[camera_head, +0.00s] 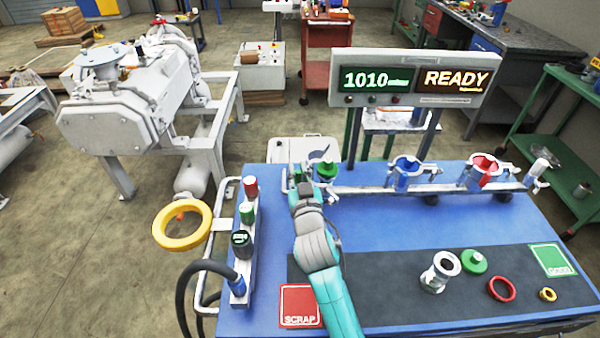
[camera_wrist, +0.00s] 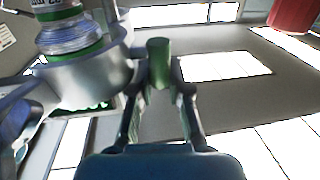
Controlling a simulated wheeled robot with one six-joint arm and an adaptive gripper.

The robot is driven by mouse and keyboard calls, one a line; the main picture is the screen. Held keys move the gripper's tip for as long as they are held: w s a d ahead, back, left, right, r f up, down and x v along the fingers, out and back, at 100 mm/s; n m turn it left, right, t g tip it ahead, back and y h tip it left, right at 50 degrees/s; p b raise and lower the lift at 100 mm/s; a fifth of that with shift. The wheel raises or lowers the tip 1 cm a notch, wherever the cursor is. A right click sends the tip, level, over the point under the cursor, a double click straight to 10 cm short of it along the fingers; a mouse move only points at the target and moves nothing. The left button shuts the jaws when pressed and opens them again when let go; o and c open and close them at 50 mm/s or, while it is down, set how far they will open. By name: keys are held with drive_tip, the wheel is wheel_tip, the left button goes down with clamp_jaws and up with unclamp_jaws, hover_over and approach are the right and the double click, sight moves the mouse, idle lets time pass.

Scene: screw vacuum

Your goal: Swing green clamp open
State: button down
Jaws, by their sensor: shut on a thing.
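The green clamp (camera_head: 327,170) sits at the left end of the pipe rail along the back of the blue bench. In the wrist view its silvery ring shows on the left, around a metal part with green bands (camera_wrist: 75,48). A short green peg (camera_wrist: 158,62), which looks like the clamp's handle, stands beside that ring. My gripper (camera_wrist: 160,88) has a finger on each side of the peg and is shut on it. In the head view my gripper (camera_head: 298,182) is just left of the green clamp, and my arm partly hides that spot.
A blue clamp (camera_head: 405,170) and a red clamp (camera_head: 485,168) sit farther right on the rail. A display (camera_head: 415,80) reading 1010 and READY stands behind. Loose metal, green, red and yellow parts lie on the dark mat (camera_head: 400,300). A post with buttons (camera_head: 243,240) stands left of my arm.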

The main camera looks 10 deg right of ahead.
drive_tip(key=shift+w+a+m+g+h, duration=0.1)
drive_tip(key=shift+w+m+g+h, duration=0.1)
drive_tip(key=shift+m+h, duration=0.4)
drive_tip(key=shift+w+a+m+g+h, duration=0.1)
drive_tip(key=shift+w+a+m+h, duration=0.2)
drive_tip(key=shift+h, duration=0.55)
drive_tip(key=shift+w+d+m+g+h, duration=0.1)
drive_tip(key=shift+m+h, duration=0.4)
drive_tip(key=shift+h, duration=0.25)
drive_tip(key=shift+w+h, duration=0.1)
drive_tip(key=shift+h, duration=0.2)
drive_tip(key=c, duration=1.1)
unclamp_jaws()
drive_tip(key=v, duration=1.2)
drive_tip(key=shift+a+r, duration=0.1)
drive_tip(key=shift+r, duration=0.05)
